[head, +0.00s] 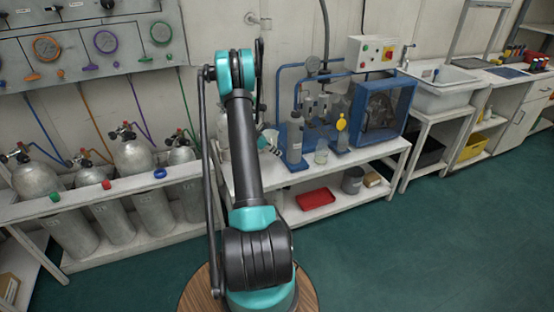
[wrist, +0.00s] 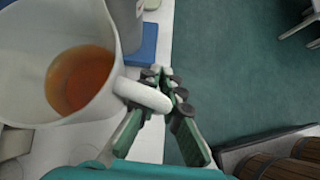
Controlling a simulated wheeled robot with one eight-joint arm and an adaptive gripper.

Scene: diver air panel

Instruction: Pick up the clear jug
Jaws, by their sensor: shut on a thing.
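The jug (wrist: 32,75) fills the upper left of the wrist view. It looks pale and whitish, with amber liquid inside, seen through its open mouth. Its handle (wrist: 142,95) reaches right to my gripper (wrist: 164,80). The green fingers are closed on the handle. In the head view my arm hides most of the jug and the gripper, and only a bit of the gripper (head: 268,140) shows right of the arm. I cannot tell whether the jug touches the bench.
A white bench (head: 350,154) holds a grey bottle (head: 294,138), a small beaker (head: 321,152) and a blue-framed unit (head: 384,108). A red tray (head: 315,198) sits on its lower shelf. Gas cylinders (head: 133,157) stand racked at left. The green floor (head: 420,250) is clear at right.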

